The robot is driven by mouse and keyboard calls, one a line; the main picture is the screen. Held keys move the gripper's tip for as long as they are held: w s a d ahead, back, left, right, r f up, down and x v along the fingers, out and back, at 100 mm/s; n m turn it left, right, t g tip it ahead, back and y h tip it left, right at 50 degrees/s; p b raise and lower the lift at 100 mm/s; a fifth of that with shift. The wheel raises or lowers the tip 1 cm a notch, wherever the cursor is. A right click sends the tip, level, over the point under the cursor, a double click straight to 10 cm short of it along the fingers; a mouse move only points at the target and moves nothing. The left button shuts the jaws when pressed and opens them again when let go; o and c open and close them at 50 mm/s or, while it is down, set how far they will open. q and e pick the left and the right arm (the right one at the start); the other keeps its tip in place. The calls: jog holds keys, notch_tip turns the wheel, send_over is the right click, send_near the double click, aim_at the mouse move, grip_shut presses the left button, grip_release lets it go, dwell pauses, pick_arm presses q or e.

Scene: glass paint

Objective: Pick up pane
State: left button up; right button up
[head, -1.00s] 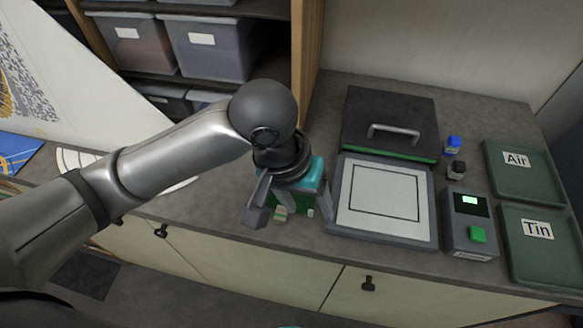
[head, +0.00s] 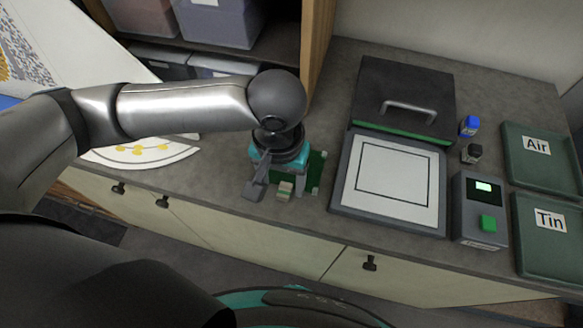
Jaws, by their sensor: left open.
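My left gripper (head: 278,189) points down close over the counter, just left of the light panel. I cannot make out a separate clear pane; the gripper's body covers much of this spot. I cannot tell whether the fingers touch anything. My right gripper is not in view.
A white panel with a black square outline (head: 398,182) has a black lid (head: 408,85) behind it. A grey device with a green button (head: 480,222), small bottles (head: 470,126), and green trays marked Air (head: 562,165) and Tin (head: 525,255) stand to the right.

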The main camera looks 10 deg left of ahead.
aim_at(283, 195)
pick_arm(q)
jog(key=shift+w+f+b, duration=0.15)
jog(key=shift+f+b, duration=0.05)
jog(key=shift+f, duration=1.15)
jog(key=shift+w+f+b, duration=0.1)
jog(key=shift+f+b, duration=0.05)
jog(key=shift+f, duration=1.2)
jog(key=shift+c, duration=0.3)
grip_shut()
